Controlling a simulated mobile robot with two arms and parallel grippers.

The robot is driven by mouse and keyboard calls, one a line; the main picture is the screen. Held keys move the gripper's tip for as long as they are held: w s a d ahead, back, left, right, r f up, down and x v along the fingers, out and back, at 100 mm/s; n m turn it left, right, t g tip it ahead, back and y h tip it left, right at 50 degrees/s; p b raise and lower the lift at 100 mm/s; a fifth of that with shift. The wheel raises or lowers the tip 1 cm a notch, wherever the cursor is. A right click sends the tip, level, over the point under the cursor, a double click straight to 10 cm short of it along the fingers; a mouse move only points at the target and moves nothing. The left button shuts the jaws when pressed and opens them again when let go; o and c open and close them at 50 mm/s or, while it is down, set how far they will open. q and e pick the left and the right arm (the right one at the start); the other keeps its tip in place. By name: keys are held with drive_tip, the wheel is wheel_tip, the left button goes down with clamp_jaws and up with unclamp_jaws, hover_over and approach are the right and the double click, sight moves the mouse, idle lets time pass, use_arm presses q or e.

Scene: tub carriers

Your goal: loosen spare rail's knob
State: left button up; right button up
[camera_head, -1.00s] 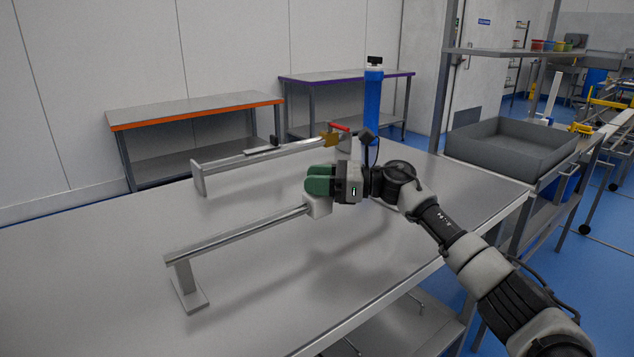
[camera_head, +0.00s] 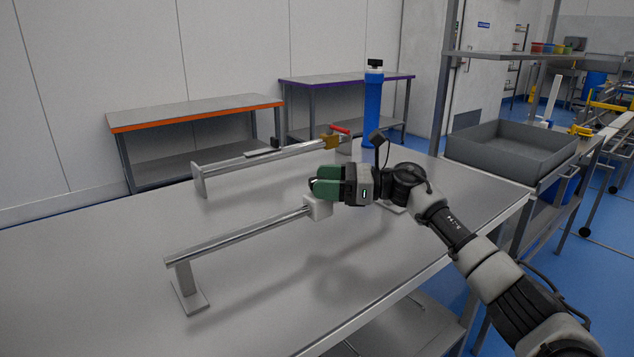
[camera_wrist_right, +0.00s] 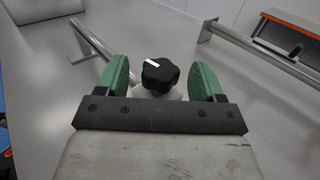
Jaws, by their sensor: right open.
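The spare rail (camera_head: 240,235) is a metal bar on the near part of the steel table, with a foot plate at its left end. A pale block (camera_head: 318,207) sits at its right end. In the right wrist view the black lobed knob (camera_wrist_right: 160,73), with a white mark, stands on the pale block. My right gripper (camera_head: 325,180) has green fingers and is just above and behind the block. In the wrist view its fingers (camera_wrist_right: 160,80) are open, one on each side of the knob, with gaps on both sides. The head view hides the knob. My left gripper is not in view.
A second rail (camera_head: 250,158) with a brass-coloured piece and red handle stands farther back on the table (camera_head: 90,260). A blue cylinder (camera_head: 373,105) stands behind it. A grey tub (camera_head: 510,155) is at right. The table's left part is clear.

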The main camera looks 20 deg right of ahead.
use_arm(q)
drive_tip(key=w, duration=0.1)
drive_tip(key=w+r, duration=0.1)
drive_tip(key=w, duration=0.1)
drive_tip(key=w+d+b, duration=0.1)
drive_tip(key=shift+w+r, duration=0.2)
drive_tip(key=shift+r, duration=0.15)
use_arm(e)
drive_tip(key=v, duration=0.9)
